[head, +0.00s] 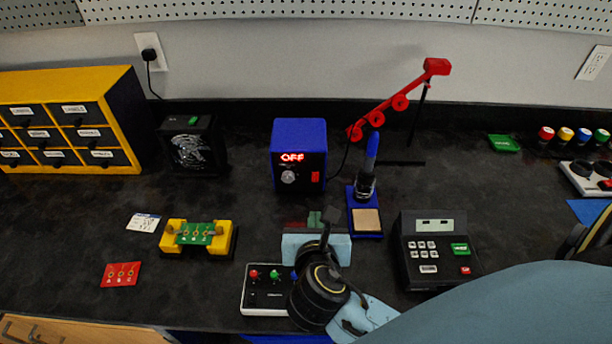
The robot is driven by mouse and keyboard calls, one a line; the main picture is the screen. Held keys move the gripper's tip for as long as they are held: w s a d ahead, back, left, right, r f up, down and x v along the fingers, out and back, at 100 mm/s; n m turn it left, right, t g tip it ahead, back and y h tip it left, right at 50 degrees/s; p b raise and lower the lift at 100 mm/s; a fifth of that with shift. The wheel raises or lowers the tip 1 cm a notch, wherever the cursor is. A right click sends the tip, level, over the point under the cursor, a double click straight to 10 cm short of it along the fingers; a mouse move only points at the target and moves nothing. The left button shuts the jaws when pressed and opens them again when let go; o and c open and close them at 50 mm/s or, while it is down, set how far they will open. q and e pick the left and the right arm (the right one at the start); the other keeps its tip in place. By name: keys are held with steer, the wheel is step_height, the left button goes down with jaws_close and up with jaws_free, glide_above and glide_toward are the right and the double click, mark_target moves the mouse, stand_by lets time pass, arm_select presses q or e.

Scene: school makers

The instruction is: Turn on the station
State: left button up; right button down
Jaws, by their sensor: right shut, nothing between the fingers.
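The blue soldering station (300,135) stands at the back middle of the dark bench. Its red display reads OFF. A knob (288,176) is at its lower front left and a red switch (315,177) at its lower front right. The soldering iron (370,150) with a blue handle stands upright in its blue holder, to the station's right. My right gripper (331,216) is shut and empty, in front of and below the station in the picture, apart from the switch. My left gripper is not in view.
A yellow drawer cabinet (115,100) and a black fan unit (193,146) stand left. A red jointed arm (400,101) rises behind the iron. A green board in a yellow holder (227,238), a white-edged control box (262,300) and a black keypad device (430,265) lie nearer.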

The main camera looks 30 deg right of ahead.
mark_target(315, 180)
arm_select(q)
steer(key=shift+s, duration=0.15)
arm_select(e)
steer(key=shift+s, duration=0.15)
